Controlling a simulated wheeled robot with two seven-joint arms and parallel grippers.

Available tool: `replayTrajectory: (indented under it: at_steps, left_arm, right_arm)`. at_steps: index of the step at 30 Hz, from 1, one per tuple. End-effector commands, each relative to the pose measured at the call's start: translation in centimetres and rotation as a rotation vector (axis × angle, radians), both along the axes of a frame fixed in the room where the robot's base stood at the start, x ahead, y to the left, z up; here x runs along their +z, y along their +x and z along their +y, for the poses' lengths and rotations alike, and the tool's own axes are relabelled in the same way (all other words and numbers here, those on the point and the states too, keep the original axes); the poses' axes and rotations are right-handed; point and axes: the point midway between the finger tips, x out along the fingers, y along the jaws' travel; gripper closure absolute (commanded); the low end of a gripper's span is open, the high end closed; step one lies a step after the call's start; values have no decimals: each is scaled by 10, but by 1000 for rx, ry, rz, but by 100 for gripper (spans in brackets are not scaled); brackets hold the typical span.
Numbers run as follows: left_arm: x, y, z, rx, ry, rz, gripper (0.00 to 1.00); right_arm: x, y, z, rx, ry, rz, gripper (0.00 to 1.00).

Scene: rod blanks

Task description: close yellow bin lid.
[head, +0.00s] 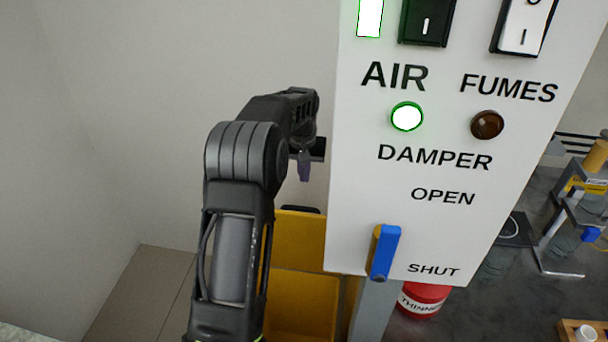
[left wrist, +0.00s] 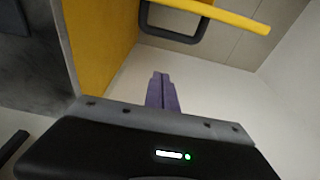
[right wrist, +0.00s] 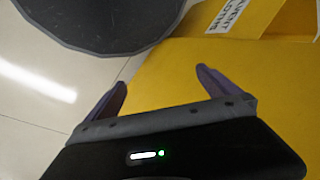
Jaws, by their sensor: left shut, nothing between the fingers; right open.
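The yellow bin (head: 300,305) stands low behind the white panel in the head view, partly hidden by my left arm and the panel. An upright yellow part (head: 299,236), apparently its raised lid, has a dark handle at its top. My left gripper (head: 304,168) is shut and empty above it. In the left wrist view, the shut fingers (left wrist: 162,92) are apart from a yellow edge (left wrist: 225,14) with a dark handle loop (left wrist: 172,36). My right gripper (right wrist: 160,85) is open, over or beside a yellow surface (right wrist: 190,62) with a label; contact cannot be told.
The white panel (head: 455,225) with switches, lamps and a blue-tipped damper lever (head: 384,252) stands right of my left arm. A red thinner can (head: 422,299) is below it. A dark round object (right wrist: 100,20) is near my right gripper. Free space lies left of my left arm.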

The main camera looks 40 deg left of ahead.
Motion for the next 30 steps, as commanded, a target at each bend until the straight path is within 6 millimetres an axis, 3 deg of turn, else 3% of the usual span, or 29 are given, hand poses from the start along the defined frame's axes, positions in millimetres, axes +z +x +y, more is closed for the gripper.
replayTrajectory:
  at_steps: [12, 21, 30]
  left_arm:
    - [-80, 11, 7, 0, 0, 4, 100]
    - [-70, -18, -10, 1, 1, 0, 100]
    - [-71, -22, -12, 0, 2, 1, 100]
  right_arm:
    - [10, 0, 0, 0, 0, 0, 0]
    - [18, 0, 0, 0, 0, 1, 0]
    - [19, 0, 0, 0, 0, 1, 0]
